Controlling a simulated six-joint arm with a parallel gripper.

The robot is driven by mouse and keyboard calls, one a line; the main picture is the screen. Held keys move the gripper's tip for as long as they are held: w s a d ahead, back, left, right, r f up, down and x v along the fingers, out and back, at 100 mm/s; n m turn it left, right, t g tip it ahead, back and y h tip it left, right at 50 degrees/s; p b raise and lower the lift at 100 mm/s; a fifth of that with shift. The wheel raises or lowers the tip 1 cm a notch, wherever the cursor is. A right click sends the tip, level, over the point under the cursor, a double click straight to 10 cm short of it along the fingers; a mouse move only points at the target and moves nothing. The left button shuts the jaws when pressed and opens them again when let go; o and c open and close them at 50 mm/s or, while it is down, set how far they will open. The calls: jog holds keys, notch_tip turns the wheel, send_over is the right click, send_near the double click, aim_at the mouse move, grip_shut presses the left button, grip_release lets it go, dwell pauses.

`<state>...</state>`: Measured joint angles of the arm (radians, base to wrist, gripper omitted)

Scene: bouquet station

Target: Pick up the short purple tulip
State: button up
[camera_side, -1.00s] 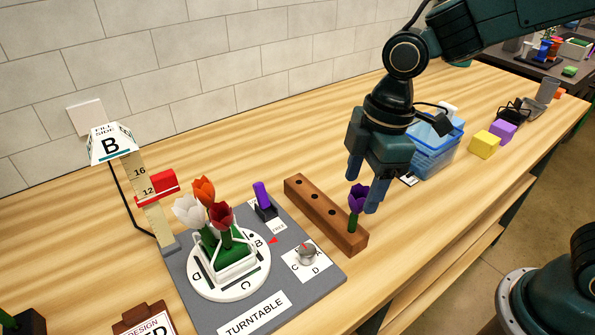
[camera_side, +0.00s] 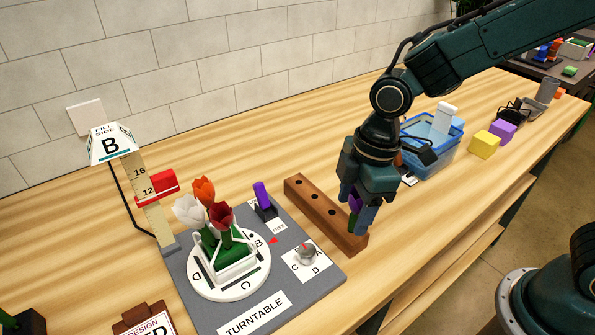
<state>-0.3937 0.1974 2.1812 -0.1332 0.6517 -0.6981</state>
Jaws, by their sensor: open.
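The short purple tulip (camera_side: 354,204) stands upright at the near right end of the brown wooden holder block (camera_side: 322,211). Its purple head is mostly hidden behind my gripper's fingers, and a bit of green stem shows below. My gripper (camera_side: 355,212) points down with its fingers open around the tulip head. Whether the fingers touch the flower cannot be told. The other holes in the block look empty.
Left of the block is the grey turntable base (camera_side: 322,285) with a white vase of red, orange and white tulips (camera_side: 213,222). A height gauge (camera_side: 149,200) stands behind it. A blue bin (camera_side: 437,153) and yellow cube (camera_side: 484,145) lie to the right.

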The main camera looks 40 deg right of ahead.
jog(key=shift+c, duration=0.2)
jog(key=c, duration=0.8)
jog(key=shift+r, duration=0.15)
notch_tip(320, 180, up, 20)
jog(key=shift+f, duration=0.1)
dwell(0.4)
dwell(0.6)
